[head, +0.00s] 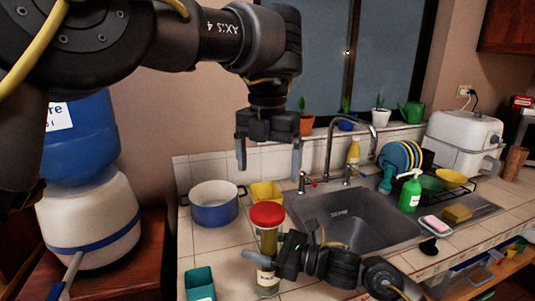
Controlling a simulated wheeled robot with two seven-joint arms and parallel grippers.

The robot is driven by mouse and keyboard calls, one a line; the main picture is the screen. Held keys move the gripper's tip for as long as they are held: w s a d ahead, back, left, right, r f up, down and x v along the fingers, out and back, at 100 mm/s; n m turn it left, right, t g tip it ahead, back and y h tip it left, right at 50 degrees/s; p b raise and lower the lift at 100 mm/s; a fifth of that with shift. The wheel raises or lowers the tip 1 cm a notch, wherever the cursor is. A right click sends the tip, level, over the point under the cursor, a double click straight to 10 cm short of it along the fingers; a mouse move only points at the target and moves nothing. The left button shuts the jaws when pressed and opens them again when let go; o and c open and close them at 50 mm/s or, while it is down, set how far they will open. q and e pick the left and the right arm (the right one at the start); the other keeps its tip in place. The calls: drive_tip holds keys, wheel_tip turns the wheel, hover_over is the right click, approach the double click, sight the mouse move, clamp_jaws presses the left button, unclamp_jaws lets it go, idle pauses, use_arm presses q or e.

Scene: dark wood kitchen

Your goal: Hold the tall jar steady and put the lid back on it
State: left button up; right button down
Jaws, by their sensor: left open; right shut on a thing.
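The tall jar (266,242) stands upright on the tiled counter, left of the sink. It is clear, with yellowish-green contents and a pale label low on its front. The red lid (267,214) sits on top of its mouth; I cannot tell how tightly it is seated. My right gripper (262,259) is shut on the jar's middle, coming from the right, and hides part of it. My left gripper (268,155) is open and empty, pointing down above the lid, with a clear gap between its fingertips and the lid.
A blue pot (214,209) and a yellow container (266,192) stand behind the jar. A teal container (199,284) is at front left. The sink (345,222) with its faucet (350,140) lies to the right. A green soap bottle (410,193) and dish rack stand beyond.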

use_arm(q)
wheel_tip(320, 180, up, 2)
drive_tip(key=shift+r, duration=0.15)
use_arm(e)
drive_tip(key=shift+c, duration=1.4)
unclamp_jaws()
use_arm(q)
drive_tip(key=shift+f+b, duration=1.75)
use_arm(e)
drive_tip(key=v, duration=1)
drive_tip(key=shift+d, duration=0.35)
use_arm(q)
drive_tip(key=shift+f, duration=0.1)
use_arm(e)
drive_tip(key=shift+s+f, duration=0.15)
